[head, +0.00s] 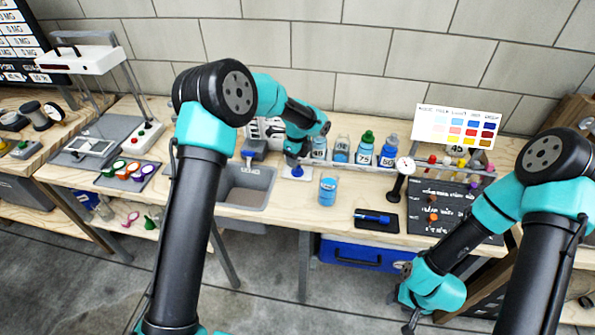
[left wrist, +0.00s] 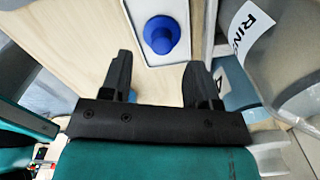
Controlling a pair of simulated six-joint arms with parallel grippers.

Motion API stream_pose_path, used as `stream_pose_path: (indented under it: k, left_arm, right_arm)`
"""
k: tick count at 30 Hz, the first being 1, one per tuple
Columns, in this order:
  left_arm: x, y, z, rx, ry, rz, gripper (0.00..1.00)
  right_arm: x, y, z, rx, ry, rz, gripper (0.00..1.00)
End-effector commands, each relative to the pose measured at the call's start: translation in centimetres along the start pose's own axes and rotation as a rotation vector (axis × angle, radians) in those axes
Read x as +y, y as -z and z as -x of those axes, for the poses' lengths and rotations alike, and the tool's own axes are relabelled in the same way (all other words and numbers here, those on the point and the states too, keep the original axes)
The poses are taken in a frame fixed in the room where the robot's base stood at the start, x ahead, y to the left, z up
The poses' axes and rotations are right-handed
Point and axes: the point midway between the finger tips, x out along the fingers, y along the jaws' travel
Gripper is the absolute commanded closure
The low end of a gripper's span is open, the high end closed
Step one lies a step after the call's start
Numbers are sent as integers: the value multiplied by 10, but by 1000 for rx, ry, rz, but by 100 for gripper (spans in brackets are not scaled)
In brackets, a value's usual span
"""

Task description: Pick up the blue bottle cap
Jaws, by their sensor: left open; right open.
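The blue bottle cap (head: 297,171) sits on a small white plate (head: 306,177) on the bench, beside the sink. In the left wrist view the cap (left wrist: 162,36) is a round blue piece with a wider rim, on the white plate (left wrist: 148,8). My left gripper (left wrist: 158,70) is open and empty, and the cap lies beyond the gap between its fingertips, not between them. In the head view my left wrist hangs just above the cap and hides the fingers. My right gripper (head: 411,324) is low at the front right, away from the cap, and appears empty.
Several labelled bottles (head: 365,152) stand in a rack behind the cap. A blue jar (head: 328,190) stands to its right, and a grey sink (head: 246,186) is to its left. A dial gauge (head: 404,167) and black tray (head: 377,220) are further right.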

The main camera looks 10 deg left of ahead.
Motion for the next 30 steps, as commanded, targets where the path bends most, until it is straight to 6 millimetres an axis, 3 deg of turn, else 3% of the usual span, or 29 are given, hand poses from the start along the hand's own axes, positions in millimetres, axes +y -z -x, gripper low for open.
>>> stream_pose_path:
  k: [12, 27, 30]
  left_arm:
    - [-2, 0, -48, 0, -2, 0, 44]
    - [-2, 0, -50, 0, 0, 0, 44]
    - [-2, 0, -49, 0, 0, 0, 53]
  right_arm:
    - [0, 0, 0, 0, 0, 0, 54]
    - [0, 0, 0, 0, 0, 0, 54]
    - [0, 0, 0, 0, 0, 0, 54]
